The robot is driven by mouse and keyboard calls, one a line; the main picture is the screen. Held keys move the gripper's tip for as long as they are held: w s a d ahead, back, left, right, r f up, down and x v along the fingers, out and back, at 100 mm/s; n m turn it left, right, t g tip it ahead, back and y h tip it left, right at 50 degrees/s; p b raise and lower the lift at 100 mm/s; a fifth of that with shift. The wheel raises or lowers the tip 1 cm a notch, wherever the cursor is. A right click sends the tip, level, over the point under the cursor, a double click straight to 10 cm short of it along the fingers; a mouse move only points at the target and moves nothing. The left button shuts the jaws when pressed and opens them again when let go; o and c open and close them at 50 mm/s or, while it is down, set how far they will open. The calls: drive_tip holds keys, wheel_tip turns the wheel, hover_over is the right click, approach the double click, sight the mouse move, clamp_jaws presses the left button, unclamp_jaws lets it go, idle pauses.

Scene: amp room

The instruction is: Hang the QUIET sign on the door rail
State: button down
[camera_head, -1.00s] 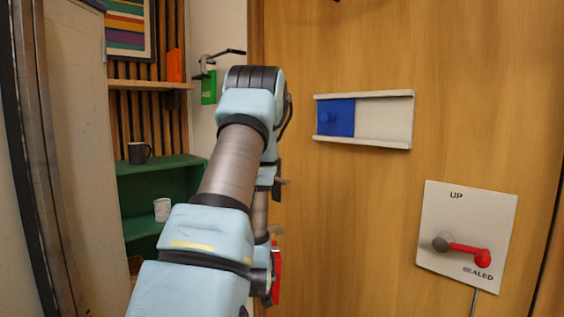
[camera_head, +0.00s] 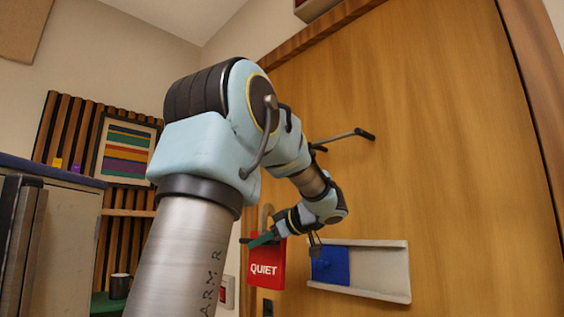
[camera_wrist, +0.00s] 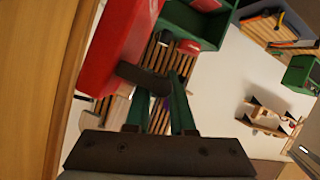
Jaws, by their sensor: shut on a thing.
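The red QUIET sign (camera_head: 264,272) hangs from my gripper (camera_head: 262,240), in front of the door's left part, with its lettering facing the camera. A curved grey-brown hook (camera_head: 266,214) rises above the sign. In the wrist view my green fingers (camera_wrist: 158,108) are closed around a dark piece (camera_wrist: 140,76) joined to the red sign (camera_wrist: 112,38). The door rail appears to be the dark bar (camera_head: 342,138) jutting from the wooden door (camera_head: 430,150), above and right of the sign. The sign is apart from this bar. Part of the bar is hidden behind my arm.
A pale frame with a blue slider (camera_head: 330,265) sits on the door, right of and below my gripper. A cabinet (camera_head: 60,240) and shelf with a dark mug (camera_head: 119,286) stand at left.

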drive_tip(key=s+d+r+m+t+h+p, duration=0.1)
drive_tip(key=s+d+r+p, duration=0.15)
drive_tip(key=s+r, duration=0.7)
drive_tip(key=s+d+r+m+t+h+p, duration=0.1)
drive_tip(key=s+d+r+m, duration=0.15)
drive_tip(key=s+r, duration=0.75)
drive_tip(key=w+d+p, duration=0.3)
drive_tip(key=w+d, duration=0.9)
drive_tip(key=w, duration=0.2)
drive_tip(key=shift+d+r+n, duration=0.15)
drive_tip(key=shift+d+n, duration=0.1)
drive_tip(key=shift+n, duration=0.2)
drive_tip(key=c, duration=0.7)
unclamp_jaws()
drive_tip(key=shift+s, duration=0.1)
